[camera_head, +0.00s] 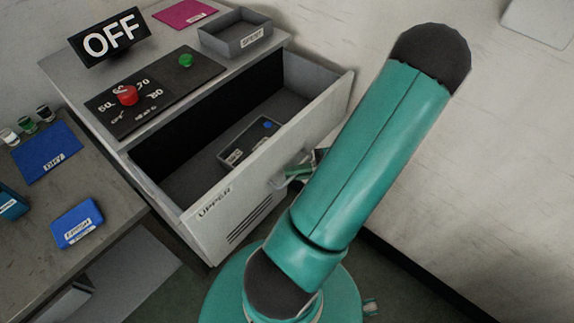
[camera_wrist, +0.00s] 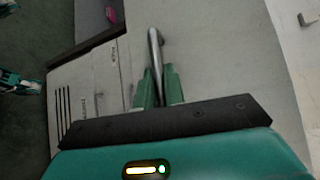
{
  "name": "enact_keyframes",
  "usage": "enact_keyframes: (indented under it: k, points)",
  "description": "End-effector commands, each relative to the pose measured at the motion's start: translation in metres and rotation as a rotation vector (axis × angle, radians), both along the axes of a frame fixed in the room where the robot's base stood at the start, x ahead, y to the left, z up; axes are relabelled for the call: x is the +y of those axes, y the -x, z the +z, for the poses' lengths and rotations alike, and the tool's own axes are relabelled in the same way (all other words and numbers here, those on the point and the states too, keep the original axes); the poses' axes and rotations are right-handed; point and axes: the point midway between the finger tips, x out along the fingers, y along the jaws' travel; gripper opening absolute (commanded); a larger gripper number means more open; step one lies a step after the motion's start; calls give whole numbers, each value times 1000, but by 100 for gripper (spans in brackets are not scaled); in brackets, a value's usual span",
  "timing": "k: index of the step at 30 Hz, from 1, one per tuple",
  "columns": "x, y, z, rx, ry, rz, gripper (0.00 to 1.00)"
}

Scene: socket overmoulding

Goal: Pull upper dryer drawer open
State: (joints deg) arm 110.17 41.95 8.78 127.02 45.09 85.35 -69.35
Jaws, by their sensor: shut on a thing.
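The upper dryer drawer (camera_head: 213,214), a light grey front marked UPPER with dark vent slots, stands pulled out from the dryer cabinet. Its dark interior shows, and a small grey tray (camera_head: 232,156) with a blue item (camera_head: 267,125) lies inside. My gripper (camera_head: 302,167) is at the drawer front, mostly hidden behind my teal arm in the head view. In the wrist view my gripper's green fingers (camera_wrist: 159,88) are shut on the metal bar handle (camera_wrist: 154,42) of the drawer. The drawer front (camera_wrist: 90,85) fills the left and middle there.
On the dryer top are an OFF sign (camera_head: 110,38), a control panel with a red knob (camera_head: 127,95) and green button (camera_head: 186,60), a grey bin (camera_head: 241,36) and a pink sheet (camera_head: 184,12). A bench (camera_head: 100,185) with blue items stands left. A pale wall (camera_head: 480,130) is right.

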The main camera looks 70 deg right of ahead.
Motion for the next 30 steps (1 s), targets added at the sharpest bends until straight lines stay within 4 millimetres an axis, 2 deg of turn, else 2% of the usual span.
enact_keyframes:
  k: [12, 13, 16, 25, 30]
  points:
    - [1, 3, 0, 0, 1, -2, 0]
    - [1, 3, 0, 0, 1, -2, 15]
    - [1, 3, 0, 0, 1, -2, 33]
    - [0, 4, 0, 1, 2, -2, 33]
    - [-8, 17, 2, 0, 3, -3, 33]
